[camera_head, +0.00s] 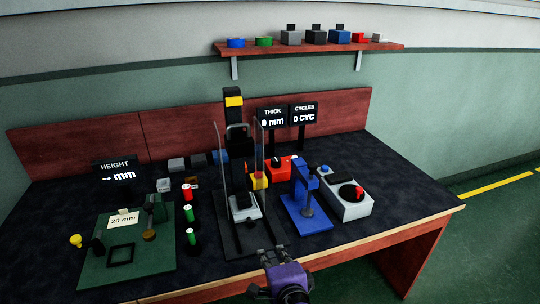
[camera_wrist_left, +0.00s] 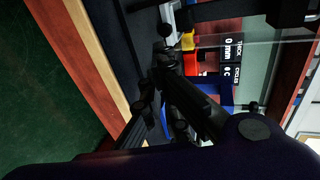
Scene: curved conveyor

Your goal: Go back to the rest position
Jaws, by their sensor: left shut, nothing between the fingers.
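My left gripper (camera_head: 271,257), on a purple wrist, is low in the middle of the head view, at the table's front edge, in front of the black press and the blue stand. Its fingers are shut and empty. In the left wrist view the dark fingers (camera_wrist_left: 157,90) come together with nothing between them, and the picture is turned on its side. The blue stand (camera_head: 305,208) is just beyond the gripper. My right gripper is in neither view.
The dark table (camera_head: 400,190) has a wooden front edge. A black press (camera_head: 238,175) with clear guards stands mid-table, and a grey box with a red knob (camera_head: 352,203) is right of it. A green mat (camera_head: 105,270) lies left. A shelf (camera_head: 300,48) hangs behind.

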